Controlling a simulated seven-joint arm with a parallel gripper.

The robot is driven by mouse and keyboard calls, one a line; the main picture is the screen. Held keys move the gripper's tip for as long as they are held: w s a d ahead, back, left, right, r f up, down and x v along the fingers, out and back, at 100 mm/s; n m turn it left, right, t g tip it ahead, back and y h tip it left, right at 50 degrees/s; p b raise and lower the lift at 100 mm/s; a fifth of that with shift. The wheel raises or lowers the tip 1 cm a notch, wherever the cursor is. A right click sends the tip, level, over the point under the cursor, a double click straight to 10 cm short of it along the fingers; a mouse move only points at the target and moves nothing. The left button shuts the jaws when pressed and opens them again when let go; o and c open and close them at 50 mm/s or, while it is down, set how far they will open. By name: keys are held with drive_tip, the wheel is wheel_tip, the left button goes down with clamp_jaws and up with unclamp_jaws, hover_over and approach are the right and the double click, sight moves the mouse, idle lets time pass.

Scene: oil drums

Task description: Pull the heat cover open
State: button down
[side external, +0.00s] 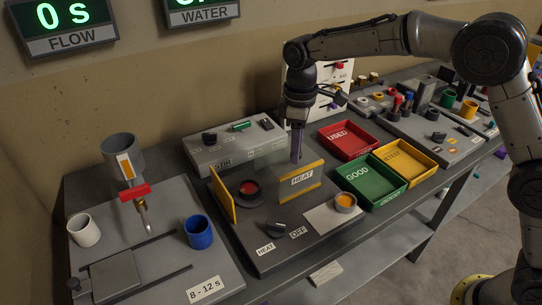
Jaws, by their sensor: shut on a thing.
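The heat cover (302,182) is an upright yellow-edged panel with a white HEAT label, standing on the dark grey heat station. My gripper (296,160) points straight down at the panel's top edge and is shut on it. The fingertips are partly hidden, so the exact grip spot is hard to see. A second yellow panel (222,196) stands upright at the station's left side. Between the two panels, a round red-topped part (249,188) is exposed.
Red (336,145), green (368,182) and yellow (410,155) trays lie to the right. A grey control box (235,145) stands behind. A funnel stand (124,165) is left.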

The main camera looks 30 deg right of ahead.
drive_tip(key=shift+d+r, duration=0.1)
drive_tip(key=shift+d, duration=0.8)
drive_tip(key=c, duration=0.6)
unclamp_jaws()
wheel_tip(320, 180, up, 14)
drive_tip(key=shift+f, duration=0.1)
